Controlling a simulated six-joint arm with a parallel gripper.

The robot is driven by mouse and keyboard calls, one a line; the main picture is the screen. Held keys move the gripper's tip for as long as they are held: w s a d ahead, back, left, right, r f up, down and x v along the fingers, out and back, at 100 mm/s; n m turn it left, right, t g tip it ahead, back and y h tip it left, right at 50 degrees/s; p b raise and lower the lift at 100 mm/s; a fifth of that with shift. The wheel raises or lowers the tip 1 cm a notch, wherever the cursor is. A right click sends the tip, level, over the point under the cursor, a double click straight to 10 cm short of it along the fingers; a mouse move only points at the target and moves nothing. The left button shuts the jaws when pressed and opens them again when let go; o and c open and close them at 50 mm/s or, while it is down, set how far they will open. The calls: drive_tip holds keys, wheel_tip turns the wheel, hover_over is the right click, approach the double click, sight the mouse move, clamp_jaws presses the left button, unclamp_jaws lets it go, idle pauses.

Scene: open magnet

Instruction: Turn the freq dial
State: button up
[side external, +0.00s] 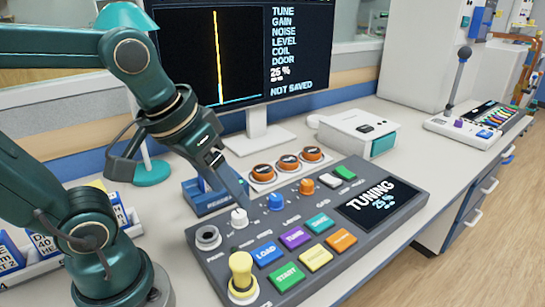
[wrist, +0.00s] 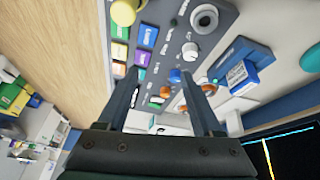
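The grey control panel (side external: 215,262) carries a row of knobs. The white knob (side external: 239,218) at the left of the row appears to be the freq dial; its label is too small to read surely. A blue knob (side external: 275,202) and an orange knob (side external: 306,186) stand to its right. My gripper (side external: 243,195) is above and behind the white knob, seemingly apart from it. In the wrist view my gripper (wrist: 162,74) has its fingers spread with nothing held. The white knob (wrist: 190,51) and blue knob (wrist: 175,76) show around the fingertips. The panel display (side external: 380,203) reads TUNING 25 %.
Coloured buttons such as LOAD (side external: 267,254) and START (side external: 286,277), and a yellow knob (side external: 241,272), sit in front. Orange-topped round pieces (side external: 288,162) and a blue holder (side external: 205,196) stand close behind the panel. The monitor (side external: 240,50) reads NOT SAVED.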

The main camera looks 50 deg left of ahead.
drive_tip(key=w+a+f+n+g, duration=0.2)
drive_tip(key=w+a+n+g, duration=0.1)
drive_tip(key=w, duration=0.1)
drive_tip(key=n+g, duration=0.2)
hover_over(240, 213)
drive_tip(key=f, duration=0.4)
drive_tip(key=shift+w+d+f, duration=0.2)
drive_tip(key=shift+d+f, duration=0.05)
drive_tip(key=shift+s+a+f, duration=0.15)
drive_tip(key=shift+a+f, duration=0.05)
drive_tip(key=shift+f, duration=0.5)
drive_tip(key=shift+a+f, duration=0.1)
drive_tip(key=shift+f, duration=2.2)
clamp_jaws()
